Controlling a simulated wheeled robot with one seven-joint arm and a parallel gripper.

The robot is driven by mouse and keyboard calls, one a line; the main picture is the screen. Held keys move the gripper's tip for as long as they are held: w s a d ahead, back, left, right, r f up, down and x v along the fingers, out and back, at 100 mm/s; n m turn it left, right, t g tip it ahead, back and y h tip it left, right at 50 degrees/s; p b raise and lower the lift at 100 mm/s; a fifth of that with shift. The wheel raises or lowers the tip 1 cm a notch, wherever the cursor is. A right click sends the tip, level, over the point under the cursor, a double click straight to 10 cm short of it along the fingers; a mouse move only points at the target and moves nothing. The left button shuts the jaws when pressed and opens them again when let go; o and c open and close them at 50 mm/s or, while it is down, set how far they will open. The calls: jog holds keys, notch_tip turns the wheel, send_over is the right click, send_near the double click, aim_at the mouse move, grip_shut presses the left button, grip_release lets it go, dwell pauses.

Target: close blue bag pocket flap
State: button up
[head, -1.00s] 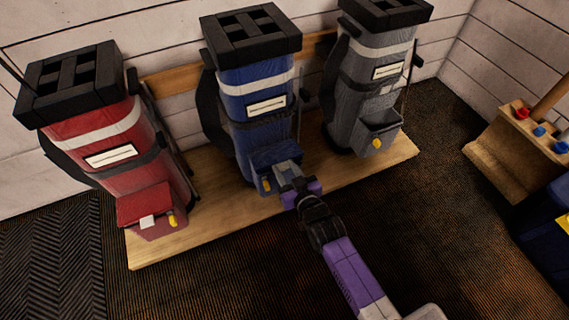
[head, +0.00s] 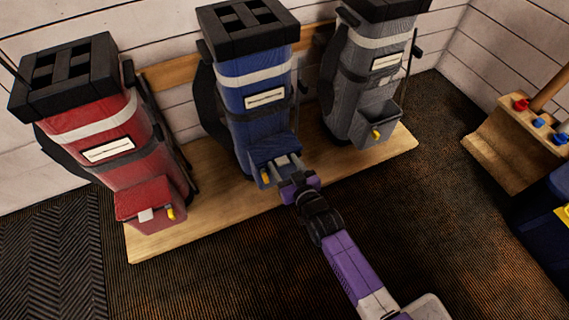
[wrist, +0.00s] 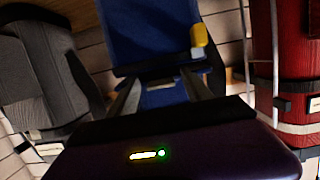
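The blue bag (head: 256,75) stands upright in the middle of the wooden platform. Its blue pocket (head: 259,172) is low on the front, with a yellow tag (head: 265,178) at its left. The tag also shows in the wrist view (wrist: 198,36). A blue flap (head: 262,151) shows at the pocket's top; my fingers partly hide it, and I cannot tell whether it lies fully down. In the wrist view the gripper (wrist: 161,92) holds nothing.
A red bag (head: 105,125) stands to the left and a grey bag (head: 370,85) to the right, its front pocket open. All stand on the wooden platform (head: 215,205) against the wall. A wooden stand (head: 505,145) is at the far right. Dark floor lies clear in front.

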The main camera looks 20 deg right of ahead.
jog(key=shift+r, duration=0.1)
jog(key=shift+s+r+p, duration=0.15)
jog(key=shift+s+p, duration=0.15)
jog(key=shift+s, duration=0.1)
jog(key=p+v, duration=0.2)
jog(key=v, duration=0.5)
jog(key=shift+p, duration=0.4)
jog(key=shift+c, duration=0.5)
